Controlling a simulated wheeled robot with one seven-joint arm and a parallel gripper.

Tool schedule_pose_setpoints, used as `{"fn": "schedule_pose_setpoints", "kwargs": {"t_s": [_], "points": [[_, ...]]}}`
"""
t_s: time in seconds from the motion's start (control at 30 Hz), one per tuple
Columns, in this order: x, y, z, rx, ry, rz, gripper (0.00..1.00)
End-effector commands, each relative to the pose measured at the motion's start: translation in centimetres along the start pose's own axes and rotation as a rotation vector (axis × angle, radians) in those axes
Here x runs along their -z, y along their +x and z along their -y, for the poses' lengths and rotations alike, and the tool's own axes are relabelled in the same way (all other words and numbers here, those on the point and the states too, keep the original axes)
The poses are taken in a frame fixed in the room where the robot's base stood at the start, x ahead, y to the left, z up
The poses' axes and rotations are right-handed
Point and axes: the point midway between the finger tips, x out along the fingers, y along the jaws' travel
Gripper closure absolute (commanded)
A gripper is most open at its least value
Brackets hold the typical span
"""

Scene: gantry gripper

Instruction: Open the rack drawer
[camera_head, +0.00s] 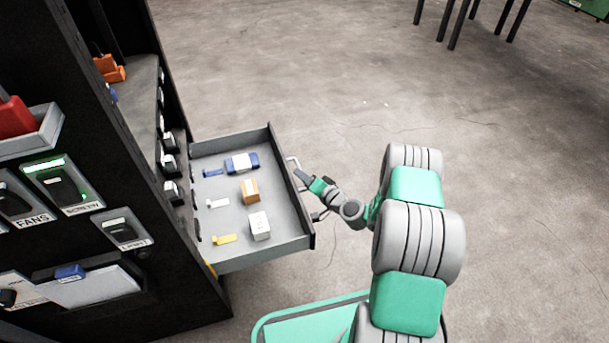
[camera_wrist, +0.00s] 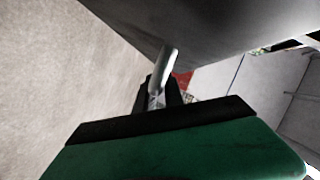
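The rack drawer (camera_head: 225,180) is pulled well out of the black rack and shows its grey inside. Its bar handle (camera_head: 292,166) is on the front panel, facing my arm. My gripper (camera_head: 304,178) is at the handle. In the wrist view the pale handle bar (camera_wrist: 168,66) runs down between the dark fingers of my gripper (camera_wrist: 158,98), which look shut on it. The fingertips are small and partly hidden there.
The drawer holds a blue item (camera_head: 241,163), an orange-brown box (camera_head: 250,190), a white box (camera_head: 259,226) and small tags. The black rack (camera_head: 190,275) stands at left. Open concrete floor (camera_head: 320,90) lies beyond the drawer. Dark table legs (camera_head: 460,25) stand far back.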

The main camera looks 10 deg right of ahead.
Motion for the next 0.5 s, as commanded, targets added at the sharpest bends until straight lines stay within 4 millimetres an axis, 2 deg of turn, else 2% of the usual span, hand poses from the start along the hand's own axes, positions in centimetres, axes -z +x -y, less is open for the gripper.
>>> {"fn": "schedule_pose_setpoints", "kwargs": {"t_s": [0.03, 0.27, 0.5], "points": [[0.20, 0.11, -0.01, 0.000, -0.006, -0.003, 0.86], [0.29, 0.00, -0.11, -0.001, -0.004, -0.005, 0.67], [0.29, -0.07, -0.11, -0.002, -0.003, -0.005, 0.66]]}}
